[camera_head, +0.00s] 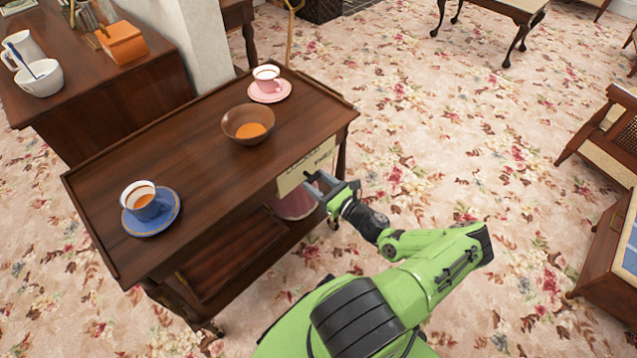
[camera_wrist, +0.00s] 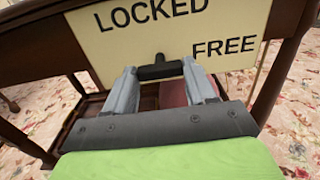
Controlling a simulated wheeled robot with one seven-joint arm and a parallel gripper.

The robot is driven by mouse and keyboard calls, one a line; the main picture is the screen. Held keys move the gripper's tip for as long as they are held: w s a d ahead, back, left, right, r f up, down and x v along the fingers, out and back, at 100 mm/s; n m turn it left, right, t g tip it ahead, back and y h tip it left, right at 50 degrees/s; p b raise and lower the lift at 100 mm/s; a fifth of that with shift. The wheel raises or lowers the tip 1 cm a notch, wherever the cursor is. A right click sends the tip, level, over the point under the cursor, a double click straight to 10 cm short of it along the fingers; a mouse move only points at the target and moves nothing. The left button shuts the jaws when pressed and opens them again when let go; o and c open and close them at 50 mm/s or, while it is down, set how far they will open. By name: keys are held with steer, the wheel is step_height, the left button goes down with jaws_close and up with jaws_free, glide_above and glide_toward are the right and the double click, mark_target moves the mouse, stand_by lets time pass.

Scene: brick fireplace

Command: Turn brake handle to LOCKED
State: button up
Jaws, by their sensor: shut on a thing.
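The brake plate (camera_wrist: 115,48) is a cream panel on the side of the wooden trolley (camera_head: 185,125), lettered LOCKED at upper left and FREE at right. It also shows in the head view (camera_head: 291,179). The black brake handle (camera_wrist: 160,71) sits below the lettering, its bar lying roughly level across the wrist view. My gripper (camera_wrist: 163,77) is at the plate with a finger at each end of the bar, shut on the handle. In the head view my gripper (camera_head: 320,186) reaches the trolley's near right side and hides part of the handle.
On the trolley stand a blue cup (camera_head: 145,203) on a saucer, a brown bowl (camera_head: 249,125) and a pink cup (camera_head: 267,78) on a saucer. A pink object (camera_head: 294,206) is on the lower shelf. A wooden cabinet (camera_head: 110,95) stands behind left.

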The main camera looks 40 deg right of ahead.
steer(key=shift+c, duration=0.7)
steer(key=shift+n, duration=0.3)
steer(key=shift+n+p, duration=0.7)
steer(key=shift+n, duration=7.6)
steer(key=o, duration=1)
